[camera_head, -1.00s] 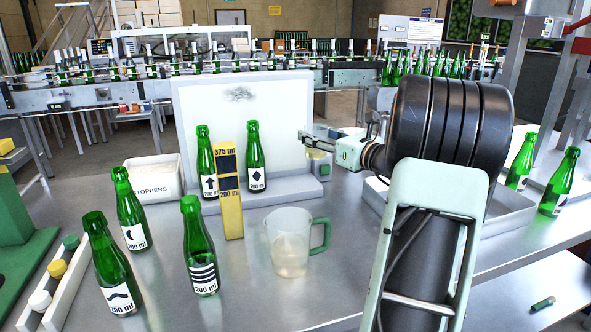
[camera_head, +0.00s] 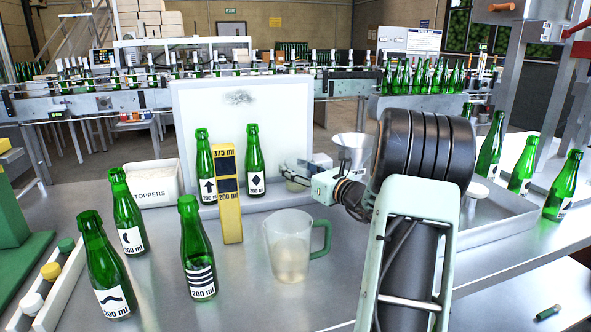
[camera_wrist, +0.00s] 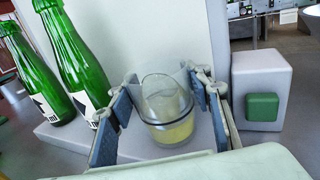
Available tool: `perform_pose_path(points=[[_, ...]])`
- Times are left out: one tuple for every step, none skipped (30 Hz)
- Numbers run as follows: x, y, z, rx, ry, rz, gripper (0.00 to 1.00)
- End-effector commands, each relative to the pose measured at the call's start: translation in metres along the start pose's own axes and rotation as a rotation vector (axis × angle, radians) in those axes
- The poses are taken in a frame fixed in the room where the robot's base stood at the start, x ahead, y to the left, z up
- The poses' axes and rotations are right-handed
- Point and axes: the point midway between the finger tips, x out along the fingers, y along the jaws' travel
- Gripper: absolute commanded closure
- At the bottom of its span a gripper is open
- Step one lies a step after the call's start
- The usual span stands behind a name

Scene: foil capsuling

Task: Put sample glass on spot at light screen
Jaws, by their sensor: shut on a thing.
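The sample glass (camera_wrist: 172,118), a small clear glass with pale yellow liquid, is upright between the pads of my gripper (camera_wrist: 166,98) in the wrist view. My gripper (camera_head: 288,172) is shut on it in front of the light screen (camera_head: 275,115), near the right end of its grey ledge. The glass (camera_head: 297,185) is partly hidden by the gripper in the head view. I cannot tell whether its base touches the ledge. Two green bottles, one with an arrow label (camera_head: 206,168) and one with a diamond label (camera_head: 255,165), stand on the ledge to the left.
A yellow gauge (camera_head: 230,205) stands before the ledge. A jug with a green handle (camera_head: 288,245) stands in front of my gripper. A funnel (camera_head: 352,150) is behind my arm.

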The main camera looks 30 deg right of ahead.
Motion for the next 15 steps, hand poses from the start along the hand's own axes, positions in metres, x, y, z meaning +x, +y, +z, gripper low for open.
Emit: perform_pose_path(points=[[0.0000,0.0000,0.0011,-0.001,-0.001,0.000,0.89],[0.0000,0.0000,0.0011,-0.001,-0.001,0.000,0.89],[0.0000,0.0000,0.0005,-0.001,-0.001,0.000,0.89],[0.0000,0.0000,-0.0004,0.000,-0.001,0.000,0.89],[0.0000,0.0000,-0.0015,0.000,-0.001,0.000,0.89],[0.0000,0.0000,-0.0031,0.000,-0.001,0.000,0.89],[-0.0001,0.0000,-0.0040,0.000,-0.001,0.000,0.89],[-0.0001,-0.0001,-0.0031,0.000,0.000,0.000,0.52],[-0.0001,-0.0001,-0.0028,0.000,0.000,0.000,0.48],[-0.0002,0.0000,-0.0028,0.000,0.000,0.000,0.45],[-0.0002,0.0000,-0.0028,0.000,0.000,0.000,0.41],[-0.0002,0.0000,-0.0028,0.000,0.000,0.000,0.37],[-0.0002,0.0000,-0.0028,0.000,0.000,0.000,0.36],[-0.0002,0.0000,-0.0028,0.000,0.000,0.000,0.36],[-0.0002,0.0000,-0.0028,0.000,0.000,0.000,0.36]])
